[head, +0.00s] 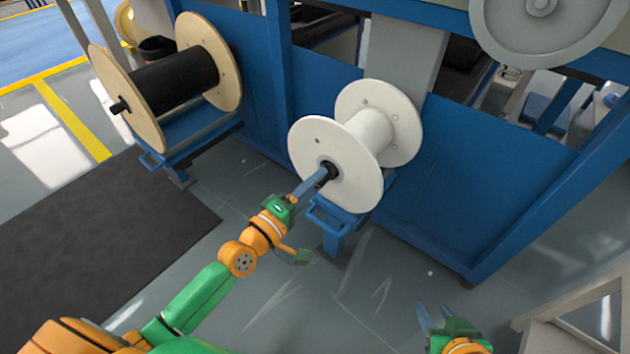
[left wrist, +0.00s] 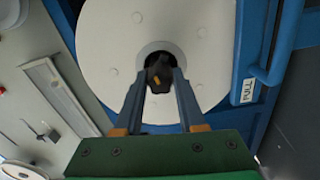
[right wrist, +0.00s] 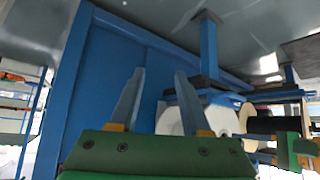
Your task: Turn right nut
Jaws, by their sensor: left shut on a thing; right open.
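The right nut (head: 329,170) is a small black knob at the centre of the white spool (head: 335,165) in the head view. In the left wrist view the nut (left wrist: 159,72) is dark with a small yellow mark, in front of the spool's hub. My left gripper (head: 322,176) reaches the hub from the lower left, its two fingers on either side of the nut; it is shut on the nut. In the left wrist view the fingertips (left wrist: 160,75) flank it. My right gripper (head: 437,310) is open and empty, low at the right, away from the spool; its fingers also show in the right wrist view (right wrist: 159,80).
A spool with wooden flanges (head: 222,62) and black winding stands at the left on a blue stand. A blue machine frame (head: 480,180) rises behind the white spool. A dark mat (head: 95,240) lies at left. The grey floor between my arms is clear.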

